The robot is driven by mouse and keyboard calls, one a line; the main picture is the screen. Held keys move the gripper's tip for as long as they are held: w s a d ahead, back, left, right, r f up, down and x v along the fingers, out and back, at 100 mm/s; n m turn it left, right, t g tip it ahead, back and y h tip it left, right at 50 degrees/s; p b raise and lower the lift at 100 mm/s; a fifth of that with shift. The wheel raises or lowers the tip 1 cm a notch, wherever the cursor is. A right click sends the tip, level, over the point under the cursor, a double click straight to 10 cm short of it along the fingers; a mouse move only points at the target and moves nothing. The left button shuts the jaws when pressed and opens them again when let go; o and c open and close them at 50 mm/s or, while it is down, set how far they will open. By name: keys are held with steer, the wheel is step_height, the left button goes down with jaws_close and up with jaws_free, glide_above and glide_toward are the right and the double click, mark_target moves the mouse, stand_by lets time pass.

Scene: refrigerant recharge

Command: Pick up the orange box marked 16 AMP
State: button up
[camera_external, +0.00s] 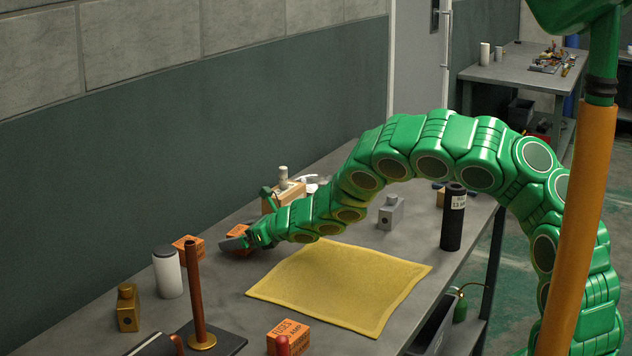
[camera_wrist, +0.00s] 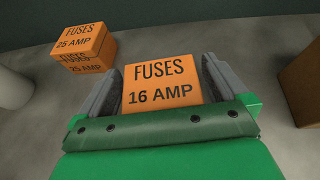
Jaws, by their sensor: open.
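The orange box marked FUSES 16 AMP (camera_wrist: 160,84) lies between the two grey fingers of my gripper (camera_wrist: 158,88) in the wrist view. The fingers stand on its left and right sides; I cannot tell if either touches it. The near part of the box is hidden by the green gripper body. In the external view my gripper (camera_external: 240,243) is low at the table, and part of an orange box (camera_external: 239,230) shows just behind it. My gripper is open.
A white cylinder (camera_external: 168,272) and a brass block (camera_external: 128,307) stand nearer the front left. A yellow cloth (camera_external: 340,288) lies flat to the right. A black cylinder (camera_external: 453,217) stands near the table's right edge.

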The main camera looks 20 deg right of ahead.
mark_target(239, 231)
steer(key=shift+w+a+f, duration=0.3)
steer(key=shift+w+a, duration=0.05)
steer(key=shift+w, duration=0.05)
steer(key=c, duration=1)
steer(key=shift+c, duration=0.2)
steer(key=shift+r, duration=0.1)
steer(key=shift+r, duration=1.5)
steer(key=shift+s+d+r, duration=0.2)
steer(key=shift+s+r, duration=0.15)
steer(key=shift+r, duration=0.1)
steer(key=shift+s+d+r, duration=0.15)
steer(key=shift+s+r, duration=0.15)
steer(key=shift+r, duration=0.15)
steer(key=s+d+r, duration=0.6)
steer(key=s+r, duration=0.2)
steer(key=s, duration=0.3)
steer(key=shift+d, duration=0.25)
